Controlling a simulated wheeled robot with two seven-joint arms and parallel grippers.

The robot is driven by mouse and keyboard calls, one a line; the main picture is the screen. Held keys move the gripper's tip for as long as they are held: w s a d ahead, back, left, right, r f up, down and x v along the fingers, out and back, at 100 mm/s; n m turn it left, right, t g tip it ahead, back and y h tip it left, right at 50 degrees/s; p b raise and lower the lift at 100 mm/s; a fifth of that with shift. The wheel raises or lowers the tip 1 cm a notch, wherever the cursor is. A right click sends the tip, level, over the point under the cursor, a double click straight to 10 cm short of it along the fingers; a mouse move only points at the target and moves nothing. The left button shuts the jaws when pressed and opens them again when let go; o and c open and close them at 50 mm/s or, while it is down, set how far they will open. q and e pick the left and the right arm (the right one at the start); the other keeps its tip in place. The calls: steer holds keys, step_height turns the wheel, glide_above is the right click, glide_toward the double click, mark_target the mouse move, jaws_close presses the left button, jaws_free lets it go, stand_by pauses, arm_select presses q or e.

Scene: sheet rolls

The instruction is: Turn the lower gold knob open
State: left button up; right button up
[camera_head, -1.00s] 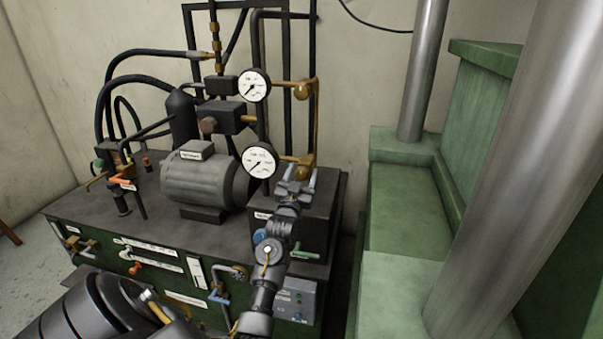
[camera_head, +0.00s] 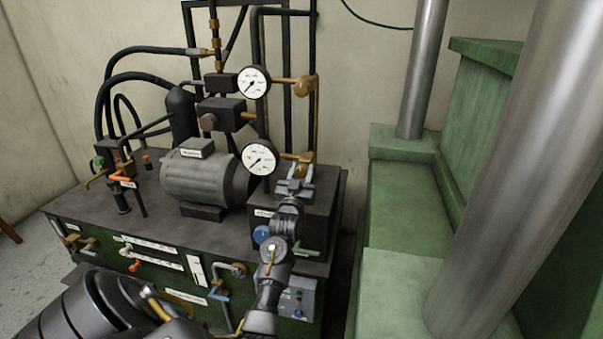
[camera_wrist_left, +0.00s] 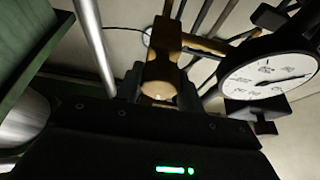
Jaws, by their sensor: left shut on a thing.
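The lower gold knob (camera_head: 304,168) sits on the gold pipe to the right of the lower white gauge (camera_head: 259,158). My left gripper (camera_head: 296,183) reaches up to it from below. In the left wrist view the gold knob (camera_wrist_left: 161,75) lies between the two dark fingers of my left gripper (camera_wrist_left: 160,92), which is shut on it. The knob's turn angle is hard to tell. The upper gold knob (camera_head: 302,88) is free, beside the upper gauge (camera_head: 254,82). My right gripper is not in view.
A grey motor (camera_head: 199,180) and black hoses stand left of the gauges on the green bench. A dark box (camera_head: 318,215) is beneath my left gripper. A green press frame (camera_head: 405,215) with steel columns (camera_head: 510,170) stands at the right.

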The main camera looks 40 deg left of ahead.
arm_select(q)
steer(key=n+g+y, duration=0.1)
steer(key=n, duration=0.1)
steer(key=n+y, duration=0.1)
steer(key=n, duration=0.2)
steer(key=shift+g, duration=0.4)
steer(key=n+g+y, duration=0.1)
steer(key=n, duration=0.2)
steer(key=n+g+b, duration=0.1)
steer(key=n, duration=0.2)
steer(key=shift+n+g+y, duration=0.3)
steer(key=shift+y, duration=0.1)
steer(key=n+g, duration=0.2)
steer(key=n, duration=0.3)
steer(key=shift+b, duration=0.3)
steer(key=shift+n+g+b, duration=0.35)
steer(key=shift+n+g, duration=0.45)
steer(key=shift+n, duration=1.3)
steer(key=o, duration=1)
